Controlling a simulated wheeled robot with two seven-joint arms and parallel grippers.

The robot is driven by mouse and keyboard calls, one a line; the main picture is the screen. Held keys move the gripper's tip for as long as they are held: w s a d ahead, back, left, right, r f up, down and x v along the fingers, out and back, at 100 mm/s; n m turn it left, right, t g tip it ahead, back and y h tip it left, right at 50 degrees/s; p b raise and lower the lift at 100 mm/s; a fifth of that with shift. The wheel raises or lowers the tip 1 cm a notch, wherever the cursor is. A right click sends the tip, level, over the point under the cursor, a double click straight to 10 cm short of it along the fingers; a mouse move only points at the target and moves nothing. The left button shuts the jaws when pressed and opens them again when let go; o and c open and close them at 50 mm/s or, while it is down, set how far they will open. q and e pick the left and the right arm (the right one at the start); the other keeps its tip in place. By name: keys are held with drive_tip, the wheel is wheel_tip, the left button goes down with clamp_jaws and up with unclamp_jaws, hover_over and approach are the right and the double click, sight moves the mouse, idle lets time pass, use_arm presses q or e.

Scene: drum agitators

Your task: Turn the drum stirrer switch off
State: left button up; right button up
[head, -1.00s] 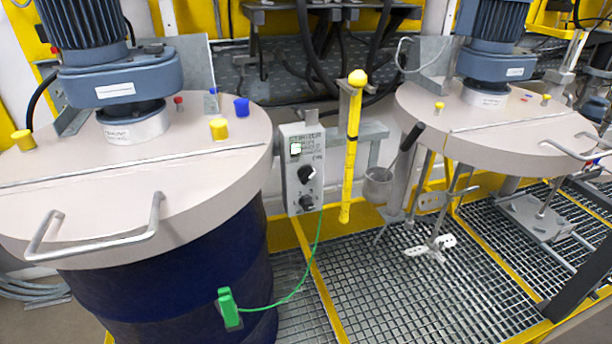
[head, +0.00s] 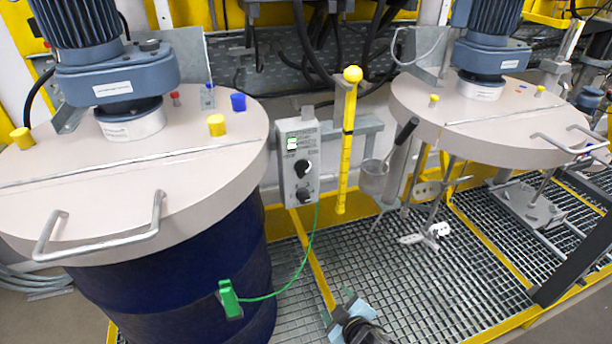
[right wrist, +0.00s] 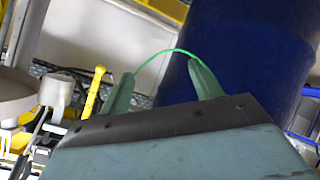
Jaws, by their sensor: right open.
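The grey control box (head: 298,160) stands upright on a rail between the two stirrer units in the head view. It has a lit green-and-white switch (head: 292,143) near its top and two black knobs, an upper knob (head: 302,168) and a lower knob (head: 305,195). My right gripper (head: 344,306) shows at the bottom edge of the head view, below and right of the box and apart from it. In the right wrist view its two fingers (right wrist: 160,68) are spread with nothing held. The box is not clearly visible there. My left gripper is not in view.
A blue drum (head: 180,285) with a lid and motor stands left. A green clamp (head: 229,299) on it carries a green cable to the box. Open grating (head: 385,285) lies below.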

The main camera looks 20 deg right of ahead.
drive_tip(key=w+a+r+n+t, duration=0.1)
drive_tip(key=w+r+t, duration=0.15)
drive_tip(key=r, duration=0.55)
drive_tip(key=w+r+n+t, duration=0.1)
drive_tip(key=w+r, duration=0.3)
drive_tip(key=r, duration=0.4)
drive_tip(key=t+p, duration=0.1)
drive_tip(key=t, duration=0.2)
approach(305, 172)
drive_tip(key=w, duration=0.9)
drive_tip(key=shift+a+r, duration=0.1)
drive_tip(key=shift+a, duration=0.05)
drive_tip(key=c, duration=1)
drive_tip(key=shift+n, duration=0.3)
